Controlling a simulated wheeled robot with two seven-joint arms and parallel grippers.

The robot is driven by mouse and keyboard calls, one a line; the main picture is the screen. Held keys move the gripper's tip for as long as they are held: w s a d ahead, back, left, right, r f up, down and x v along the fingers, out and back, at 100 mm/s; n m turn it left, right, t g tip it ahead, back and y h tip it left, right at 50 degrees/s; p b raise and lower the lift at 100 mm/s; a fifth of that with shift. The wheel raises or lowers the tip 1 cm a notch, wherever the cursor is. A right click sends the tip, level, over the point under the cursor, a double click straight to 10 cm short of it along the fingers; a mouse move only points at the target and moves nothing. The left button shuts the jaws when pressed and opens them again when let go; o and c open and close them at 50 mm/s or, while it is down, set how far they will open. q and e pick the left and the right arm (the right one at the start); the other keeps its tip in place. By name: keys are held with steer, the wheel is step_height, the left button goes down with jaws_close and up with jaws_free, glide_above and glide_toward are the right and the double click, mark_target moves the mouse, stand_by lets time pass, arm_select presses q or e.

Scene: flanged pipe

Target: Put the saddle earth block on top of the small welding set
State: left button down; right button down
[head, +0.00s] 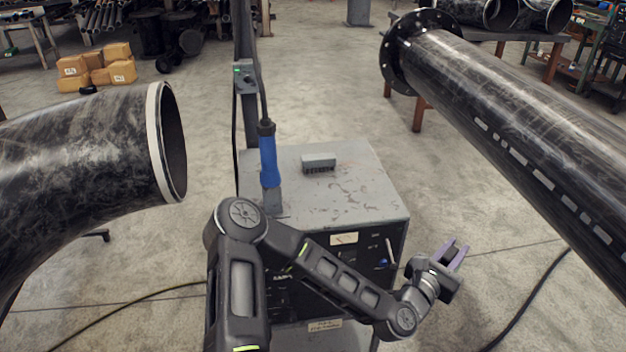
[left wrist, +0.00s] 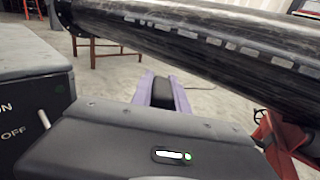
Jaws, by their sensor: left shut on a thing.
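The small welding set (head: 370,190) is a worn grey cabinet with a dark front panel and a meter, in the middle of the head view. Its side edge and ON/OFF panel show at the left of the left wrist view (left wrist: 35,85). My left gripper (head: 458,256) is to the right of the set's front, off to its side. Its purple fingers are shut on a small dark block, which I take to be the saddle earth block (left wrist: 162,92). The fingers and wrist hide part of the block. My right gripper is not in view.
A large pipe (head: 520,130) stands to the right, an elbow pipe (head: 80,150) to the left. The top's right part is clear.

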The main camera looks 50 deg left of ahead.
arm_select(q)
steer(key=w+a+f+n+y+b, duration=0.35)
steer(key=w+a+y+b, duration=0.25)
steer(key=w+a+b, duration=0.3)
steer(key=w+a+r+n+g+y+b, duration=0.25)
steer(key=a+r, duration=0.25)
steer(key=r, duration=0.3)
steer(key=s+a+r+n+g+y+b, duration=0.1)
steer(key=s+a+r+n+g+y, duration=0.1)
steer(key=a+r, duration=0.3)
steer(key=s+a+r+n+g+y+b, duration=0.2)
steer(key=s+a+r+g+y, duration=0.1)
steer(key=a, duration=0.9)
step_height(320, 180, up, 3)
steer(key=shift+s+a+f+n+y, duration=0.15)
steer(key=shift+s+a+n+y, duration=0.3)
steer(key=shift+s, duration=0.1)
steer(key=shift+f+b, duration=0.35)
steer(key=shift+f, duration=2.15)
